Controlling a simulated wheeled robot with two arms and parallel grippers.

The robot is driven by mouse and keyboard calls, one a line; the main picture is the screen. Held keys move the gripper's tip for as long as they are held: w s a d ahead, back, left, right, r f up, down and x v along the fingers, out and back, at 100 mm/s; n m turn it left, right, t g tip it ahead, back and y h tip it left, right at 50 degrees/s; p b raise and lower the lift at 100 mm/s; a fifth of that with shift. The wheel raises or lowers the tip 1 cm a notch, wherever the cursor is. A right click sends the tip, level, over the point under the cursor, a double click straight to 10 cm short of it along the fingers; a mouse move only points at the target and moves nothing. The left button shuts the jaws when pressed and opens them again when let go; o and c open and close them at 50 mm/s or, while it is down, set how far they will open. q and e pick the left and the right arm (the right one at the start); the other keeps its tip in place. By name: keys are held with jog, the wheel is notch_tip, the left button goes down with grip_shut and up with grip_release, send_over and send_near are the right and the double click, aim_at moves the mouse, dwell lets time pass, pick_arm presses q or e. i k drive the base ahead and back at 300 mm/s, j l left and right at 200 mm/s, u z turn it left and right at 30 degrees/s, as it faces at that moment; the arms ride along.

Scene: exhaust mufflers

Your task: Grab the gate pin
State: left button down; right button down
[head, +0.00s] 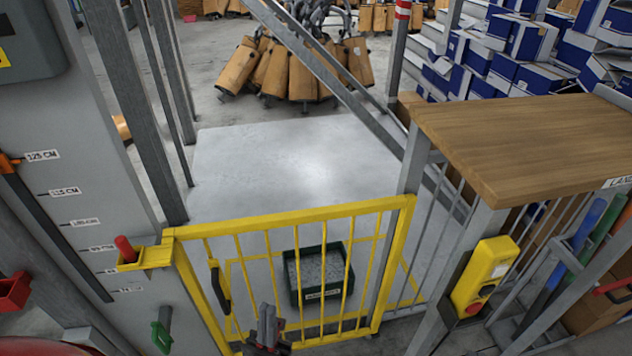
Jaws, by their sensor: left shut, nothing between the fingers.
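A red-handled pin (124,248), which looks like the gate pin, stands in a yellow bracket (146,258) on the grey post at the left end of the yellow gate (290,219). Its lower part is hidden in the bracket. The gate is closed across the opening and has a black handle (220,288). My left gripper (268,314) is at the bottom centre, in front of the gate's lower bars, to the right of and lower in the picture than the pin. It is shut and empty. My right gripper is not in view.
A green tray (296,291) lies on the floor behind the gate. A green-handled item (162,334) is on the left post below the bracket. A yellow control box (484,276) and a wooden-topped counter (540,140) stand at right. Bare floor plate lies beyond the gate.

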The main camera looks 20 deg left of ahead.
aim_at(121, 241)
jog(key=u, duration=1.7)
